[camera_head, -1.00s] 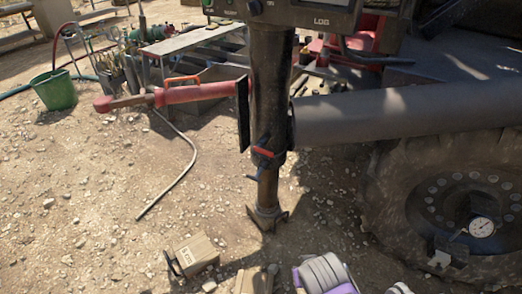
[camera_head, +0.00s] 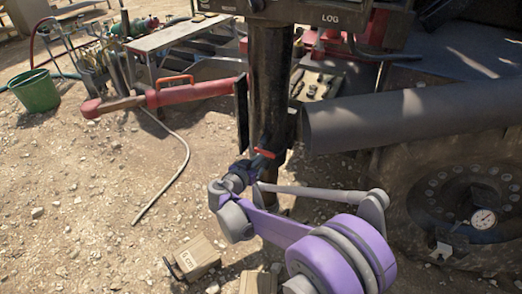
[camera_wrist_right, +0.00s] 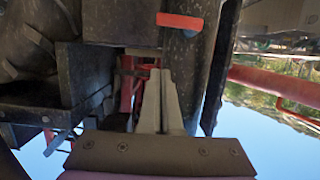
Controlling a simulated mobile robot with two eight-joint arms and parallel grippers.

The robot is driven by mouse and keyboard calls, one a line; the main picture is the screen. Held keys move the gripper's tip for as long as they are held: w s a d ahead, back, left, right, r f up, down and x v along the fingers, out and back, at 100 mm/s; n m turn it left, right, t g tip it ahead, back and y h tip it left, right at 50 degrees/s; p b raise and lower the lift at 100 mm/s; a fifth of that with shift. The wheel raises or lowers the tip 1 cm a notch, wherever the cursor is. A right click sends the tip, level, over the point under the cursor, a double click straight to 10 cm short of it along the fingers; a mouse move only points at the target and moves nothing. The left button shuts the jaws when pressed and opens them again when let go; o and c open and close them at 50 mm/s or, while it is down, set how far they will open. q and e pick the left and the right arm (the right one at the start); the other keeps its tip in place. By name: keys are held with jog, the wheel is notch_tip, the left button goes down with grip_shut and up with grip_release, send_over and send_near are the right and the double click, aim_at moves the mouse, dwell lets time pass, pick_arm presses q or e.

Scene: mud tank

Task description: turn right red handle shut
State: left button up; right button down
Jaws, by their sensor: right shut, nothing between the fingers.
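The small red handle (camera_head: 265,153) sits low on the dark upright post (camera_head: 271,90) in the head view. In the wrist view the red handle (camera_wrist_right: 180,21) shows at the top, roughly crosswise. My right gripper (camera_head: 251,164) is just below and left of the handle in the head view, its fingertips hard to make out. In the wrist view its fingers (camera_wrist_right: 157,74) are together and empty, below the red handle with a visible gap in the picture. I cannot tell whether they touch anything. My left gripper is not in view.
A grey pipe (camera_head: 400,116) runs right from the post, above a big tyre (camera_head: 440,185). A red cylinder (camera_head: 195,91) extends left. A green bucket (camera_head: 35,91) and a tool bench (camera_head: 175,37) stand behind.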

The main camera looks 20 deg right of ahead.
jog(key=shift+w+a, duration=0.3)
jog(key=shift+w, duration=0.3)
jog(key=b, duration=0.2)
send_over(267, 152)
jog(key=s, duration=0.2)
notch_tip(267, 152, down, 3)
jog(key=f, duration=0.1)
jog(key=a+f+b, duration=0.1)
jog(key=f, duration=0.1)
jog(key=shift+f, duration=0.25)
